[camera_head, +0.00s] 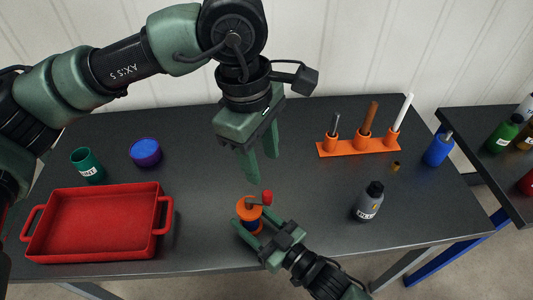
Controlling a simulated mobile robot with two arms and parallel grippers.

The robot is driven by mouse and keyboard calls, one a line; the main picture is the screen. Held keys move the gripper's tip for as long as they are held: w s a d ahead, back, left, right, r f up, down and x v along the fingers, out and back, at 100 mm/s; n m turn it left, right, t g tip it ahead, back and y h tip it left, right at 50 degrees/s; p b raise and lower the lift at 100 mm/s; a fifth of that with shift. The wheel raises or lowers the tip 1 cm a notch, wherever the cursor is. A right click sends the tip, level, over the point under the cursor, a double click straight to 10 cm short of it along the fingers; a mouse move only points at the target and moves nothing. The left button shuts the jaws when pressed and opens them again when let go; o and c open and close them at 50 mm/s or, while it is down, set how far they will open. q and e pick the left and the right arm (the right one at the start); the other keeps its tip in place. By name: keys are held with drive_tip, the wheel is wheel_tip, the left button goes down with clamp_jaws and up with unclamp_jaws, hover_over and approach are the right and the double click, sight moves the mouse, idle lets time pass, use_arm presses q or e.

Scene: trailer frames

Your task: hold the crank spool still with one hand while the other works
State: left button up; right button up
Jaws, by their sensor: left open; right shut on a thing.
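The crank spool (249,210) stands on the dark table near its front middle. My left gripper (261,168) hangs above and a little behind the spool. Its fingers point down, open and empty, apart from the red knob.
A red tray (98,252) with handles fills the table's left front. Behind it stand a green cup (87,164) and a blue-purple round container (146,152). An orange rack (357,146) holds upright tools at the back right. A grey bottle (368,202) and blue bottle (438,149) stand right.

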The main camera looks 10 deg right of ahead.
sight(267, 193)
use_arm(q)
drive_tip(key=f+m, duration=0.1)
drive_tip(key=f, duration=0.2)
drive_tip(key=f+m+y, duration=0.1)
drive_tip(key=f, duration=0.3)
drive_tip(key=d+f+m, duration=0.1)
drive_tip(key=f+m, duration=0.1)
drive_tip(key=f, duration=0.2)
drive_tip(key=shift+f, duration=0.1)
drive_tip(key=shift+c, duration=0.4)
clamp_jaws()
